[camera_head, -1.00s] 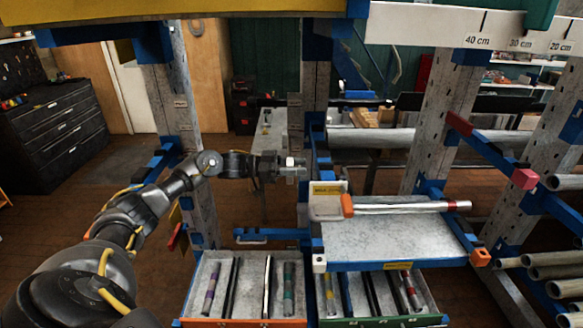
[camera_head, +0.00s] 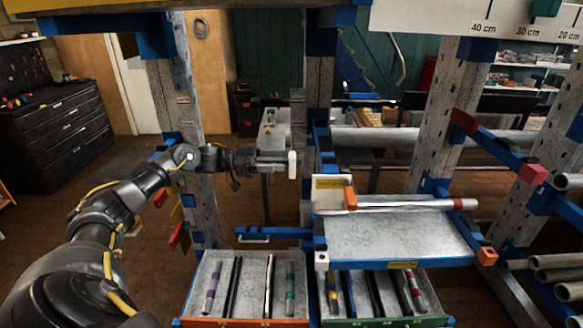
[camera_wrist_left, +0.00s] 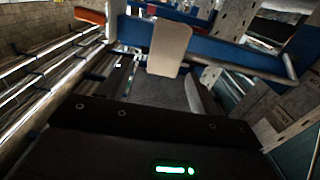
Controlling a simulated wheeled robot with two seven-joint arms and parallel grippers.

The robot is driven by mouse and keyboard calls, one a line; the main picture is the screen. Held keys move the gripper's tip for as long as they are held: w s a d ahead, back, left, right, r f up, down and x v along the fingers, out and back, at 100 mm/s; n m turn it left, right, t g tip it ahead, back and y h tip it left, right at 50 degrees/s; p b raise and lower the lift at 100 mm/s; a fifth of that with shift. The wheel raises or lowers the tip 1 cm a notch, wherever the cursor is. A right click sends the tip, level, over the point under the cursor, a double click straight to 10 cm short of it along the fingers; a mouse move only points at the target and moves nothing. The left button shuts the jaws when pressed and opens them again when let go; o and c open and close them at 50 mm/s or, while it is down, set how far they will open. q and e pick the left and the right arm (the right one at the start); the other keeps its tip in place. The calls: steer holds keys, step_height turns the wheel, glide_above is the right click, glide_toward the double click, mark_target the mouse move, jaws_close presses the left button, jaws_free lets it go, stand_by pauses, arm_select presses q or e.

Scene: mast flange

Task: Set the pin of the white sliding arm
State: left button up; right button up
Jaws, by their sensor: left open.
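My left gripper (camera_head: 282,162) comes in level from the left, with its open fingers in front of the grey middle upright. An upright white tab (camera_head: 292,164) stands just beyond its fingertips; I take it for the pin's head. In the left wrist view the pale tab (camera_wrist_left: 170,47) stands beyond the dark gripper body, before a blue beam (camera_wrist_left: 220,52). Nothing shows held. A blue arm with a white end cap (camera_head: 321,260) lies lower, at the left of the shelf. Whether the pin's shank is seated is hidden. The right gripper is out of view.
A grey shelf (camera_head: 390,237) carries a light tube (camera_head: 400,204) beside a label plate (camera_head: 330,196). Below are two trays of rods, one with an orange front (camera_head: 245,323), one green (camera_head: 385,321). A blue bracket (camera_head: 262,233) juts left under my gripper.

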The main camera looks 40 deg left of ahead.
arm_select(q)
steer(key=b+v, duration=0.1)
steer(key=v, duration=0.3)
stand_by(0.5)
